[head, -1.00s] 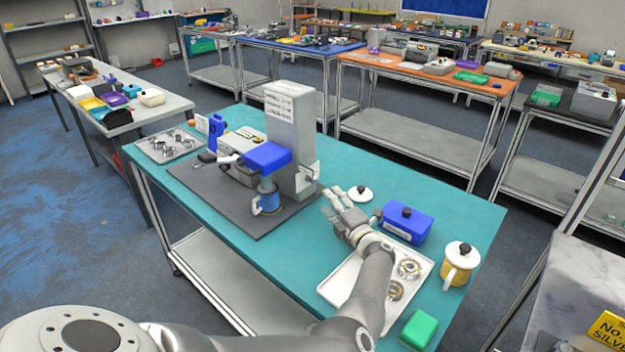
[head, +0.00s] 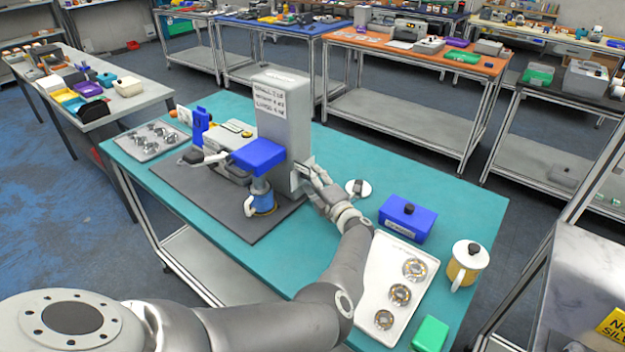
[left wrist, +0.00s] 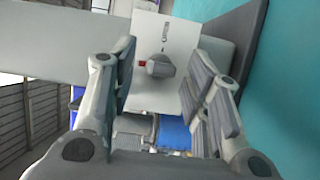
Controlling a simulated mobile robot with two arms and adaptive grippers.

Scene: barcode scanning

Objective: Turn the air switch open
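The air switch (left wrist: 160,66) shows in the left wrist view as a dark grey knob on a white plate (left wrist: 166,32), with a small red mark beside it. The plate is on the side of the tall grey machine (head: 284,122). My left gripper (head: 313,175) is close to that side in the head view, and its fingers hide most of the switch there. In the left wrist view, the left gripper (left wrist: 166,72) is open, with its fingers apart on either side of the knob. I cannot tell whether they touch it. My right gripper is not in view.
On the teal table (head: 345,135) are a round white lid (head: 362,191), a blue box (head: 407,217), a white tray (head: 372,282) with metal rings, a lidded mug (head: 466,262) and a green block (head: 430,333). The machine's blue head (head: 259,154) overhangs the dark mat.

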